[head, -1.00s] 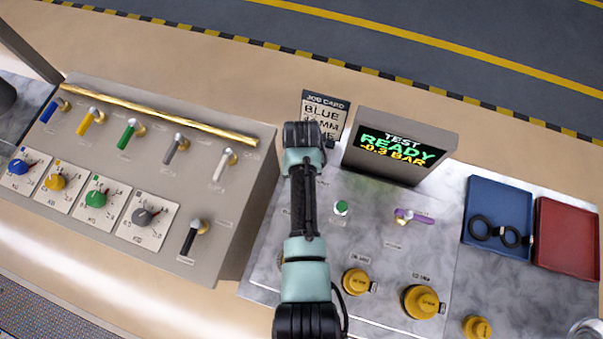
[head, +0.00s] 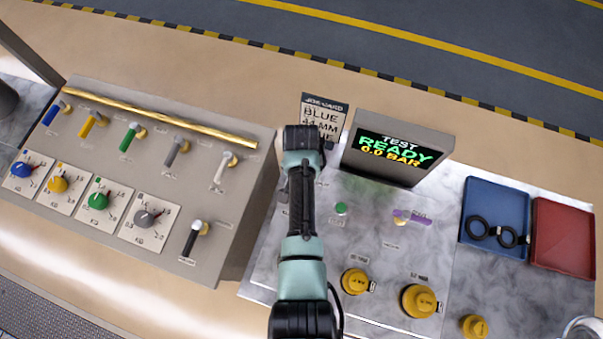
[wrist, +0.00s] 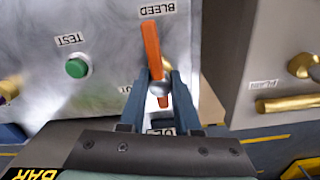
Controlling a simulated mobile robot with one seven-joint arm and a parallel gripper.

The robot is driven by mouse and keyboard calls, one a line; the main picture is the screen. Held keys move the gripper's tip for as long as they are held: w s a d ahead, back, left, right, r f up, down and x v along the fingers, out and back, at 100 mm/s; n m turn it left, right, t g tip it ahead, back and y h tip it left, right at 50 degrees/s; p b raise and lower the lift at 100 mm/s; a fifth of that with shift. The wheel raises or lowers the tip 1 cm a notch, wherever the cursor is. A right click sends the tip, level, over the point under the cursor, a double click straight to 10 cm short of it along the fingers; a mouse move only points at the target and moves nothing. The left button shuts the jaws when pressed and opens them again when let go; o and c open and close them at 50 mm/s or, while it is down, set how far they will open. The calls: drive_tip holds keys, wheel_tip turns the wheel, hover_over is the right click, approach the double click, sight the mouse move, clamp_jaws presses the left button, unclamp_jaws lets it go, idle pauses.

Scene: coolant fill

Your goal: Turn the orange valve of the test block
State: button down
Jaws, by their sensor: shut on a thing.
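The orange valve (wrist: 152,45) shows in the wrist view as a lever beside the BLEED label (wrist: 157,9), with a round metal hub near its lower part. My gripper (wrist: 159,88) has its two fingers around the lever's lower part and is shut on it. The lever lies nearly in line with the fingers, slightly tilted. In the head view my arm hides the valve and the gripper. The test block's display (head: 397,151) reads TEST READY 0.0 BAR in that view.
The green TEST button (wrist: 77,67) is left of the valve in the wrist view. A purple lever (head: 411,216) and yellow caps (head: 355,281) are on the block. A panel of coloured levers (head: 150,185) stands left; blue (head: 497,195) and red (head: 564,235) trays lie right.

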drive_tip(key=shift+w, duration=0.1)
idle(0.3)
drive_tip(key=c, duration=0.6)
unclamp_jaws()
wheel_tip(320, 180, up, 13)
drive_tip(key=shift+r+b, duration=0.1)
drive_tip(key=shift+b, duration=0.75)
